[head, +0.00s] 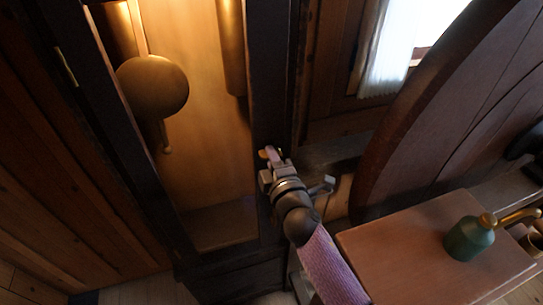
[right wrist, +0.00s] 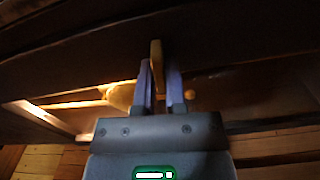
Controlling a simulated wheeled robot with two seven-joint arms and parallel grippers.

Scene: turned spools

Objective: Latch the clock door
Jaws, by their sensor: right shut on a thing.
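The clock door (head: 268,100) is a tall dark wooden frame, seen from above in the head view. A round brass pendulum bob (head: 153,86) and a brass weight (head: 231,45) show through it. My right gripper (head: 270,158) is at the door's right stile, shut on a small brass latch (head: 263,154). In the right wrist view the latch (right wrist: 156,54) stands upright between the two fingertips. The gripper hides part of the latch. I cannot tell whether the door sits fully flush with the case. My left gripper is in neither view.
A wooden table (head: 400,255) stands at the lower right, with a green can (head: 468,240) with a brass spout on it. A large curved dark wooden piece (head: 430,100) rises behind it. A curtained window (head: 395,45) is at the top right.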

